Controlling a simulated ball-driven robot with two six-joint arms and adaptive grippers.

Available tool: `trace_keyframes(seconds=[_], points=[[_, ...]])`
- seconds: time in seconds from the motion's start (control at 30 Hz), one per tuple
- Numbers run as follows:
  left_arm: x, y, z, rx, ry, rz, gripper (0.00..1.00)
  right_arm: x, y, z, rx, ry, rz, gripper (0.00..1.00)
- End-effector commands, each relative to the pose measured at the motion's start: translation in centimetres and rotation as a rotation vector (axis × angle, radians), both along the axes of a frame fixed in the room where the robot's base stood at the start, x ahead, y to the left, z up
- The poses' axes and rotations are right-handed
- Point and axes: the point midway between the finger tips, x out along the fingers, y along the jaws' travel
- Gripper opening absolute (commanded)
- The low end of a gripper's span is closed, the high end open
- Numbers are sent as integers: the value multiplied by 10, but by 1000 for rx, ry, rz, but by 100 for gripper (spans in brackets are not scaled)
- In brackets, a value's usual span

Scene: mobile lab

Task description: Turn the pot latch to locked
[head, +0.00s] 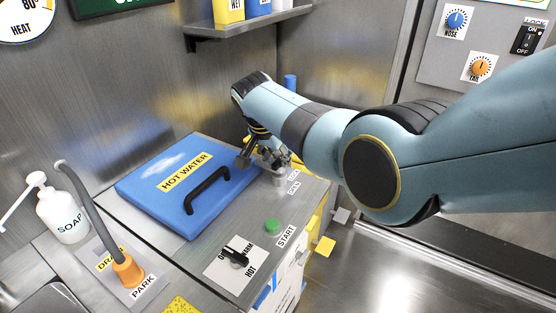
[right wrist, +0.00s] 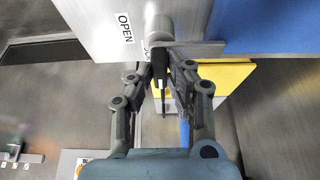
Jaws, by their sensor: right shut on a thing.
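The pot latch shows in the right wrist view as a grey round post (right wrist: 160,24) with a black lever (right wrist: 160,62) coming off it towards the camera. In the head view its grey post (head: 279,178) stands beside the LOCK and OPEN labels, partly behind my gripper. My right gripper (right wrist: 162,76) is shut on the black lever, one finger on each side; in the head view the gripper (head: 264,158) is at the right of the blue lid. The OPEN label (right wrist: 124,28) lies left of the post; the other label is partly covered. My left gripper is not in view.
The blue HOT WATER lid (head: 150,185) with a black handle (head: 206,190) lies left of the latch. A green START button (head: 272,226) and a black knob (head: 234,257) are nearer. A soap bottle (head: 62,212) and orange-based hose (head: 128,270) stand at left.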

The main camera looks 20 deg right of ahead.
Motion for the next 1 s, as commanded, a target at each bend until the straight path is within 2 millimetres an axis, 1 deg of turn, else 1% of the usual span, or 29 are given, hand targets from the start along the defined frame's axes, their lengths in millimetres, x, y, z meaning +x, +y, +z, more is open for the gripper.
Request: trace_keyframes(seconds=[0.47, 0.5, 0.6, 0.67, 0.9, 1.0], points=[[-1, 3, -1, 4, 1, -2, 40, 1, 0, 1, 2, -2, -15, 0], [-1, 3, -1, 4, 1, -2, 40, 1, 0, 1, 2, -2, -15, 19], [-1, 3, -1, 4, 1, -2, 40, 1, 0, 1, 2, -2, -15, 32], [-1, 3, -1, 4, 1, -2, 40, 1, 0, 1, 1, -2, -14, 38], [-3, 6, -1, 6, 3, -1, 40, 0, 0, 0, 1, -1, -14, 38], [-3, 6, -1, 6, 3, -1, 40, 0, 2, 4, 1, -2, -13, 38]])
